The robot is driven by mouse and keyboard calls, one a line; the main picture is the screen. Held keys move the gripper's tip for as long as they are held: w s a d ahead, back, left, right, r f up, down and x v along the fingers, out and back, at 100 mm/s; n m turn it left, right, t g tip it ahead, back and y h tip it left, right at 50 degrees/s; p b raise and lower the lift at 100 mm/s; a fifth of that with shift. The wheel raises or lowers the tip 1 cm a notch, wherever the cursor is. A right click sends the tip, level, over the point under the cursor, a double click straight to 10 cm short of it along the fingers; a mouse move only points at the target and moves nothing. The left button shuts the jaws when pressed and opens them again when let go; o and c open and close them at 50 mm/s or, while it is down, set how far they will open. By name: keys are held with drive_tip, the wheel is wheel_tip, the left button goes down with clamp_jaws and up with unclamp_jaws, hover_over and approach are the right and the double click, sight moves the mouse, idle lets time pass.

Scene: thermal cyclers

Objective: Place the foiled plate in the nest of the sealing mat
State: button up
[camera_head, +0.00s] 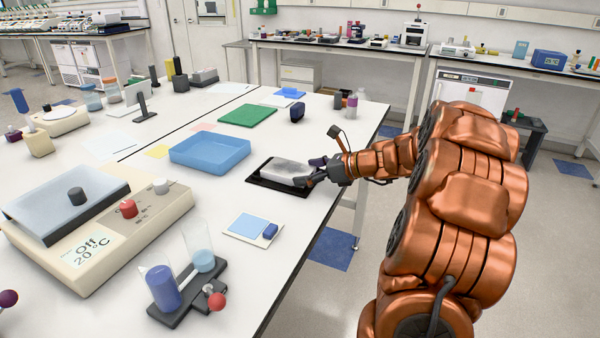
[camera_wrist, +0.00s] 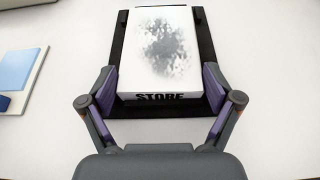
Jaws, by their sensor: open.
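The foiled plate (camera_head: 289,170) is a white block with a mottled silver-grey top, on the black sealing mat (camera_head: 262,182) near the table's right edge. In the wrist view the plate (camera_wrist: 158,45) lies within the mat's dark border (camera_wrist: 207,50) and carries the word "STORE" on its near side. It looks flat and roughly lined up with the mat. I cannot tell whether it is fully down in the nest. My gripper (camera_head: 312,172) is open at the plate's near end, with its fingers (camera_wrist: 159,88) on either side of the plate. The underside of the plate is hidden.
A blue tray (camera_head: 210,150) stands left of the mat. A white card with a blue pad (camera_head: 250,226) lies in front of it. A green mat (camera_head: 248,115) and a dark blue item (camera_head: 297,113) lie behind. A beige device (camera_head: 95,225) stands at the left.

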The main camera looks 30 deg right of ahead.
drive_tip(key=v, duration=1)
drive_tip(key=shift+s+d+r, duration=0.15)
drive_tip(key=shift+r, duration=0.1)
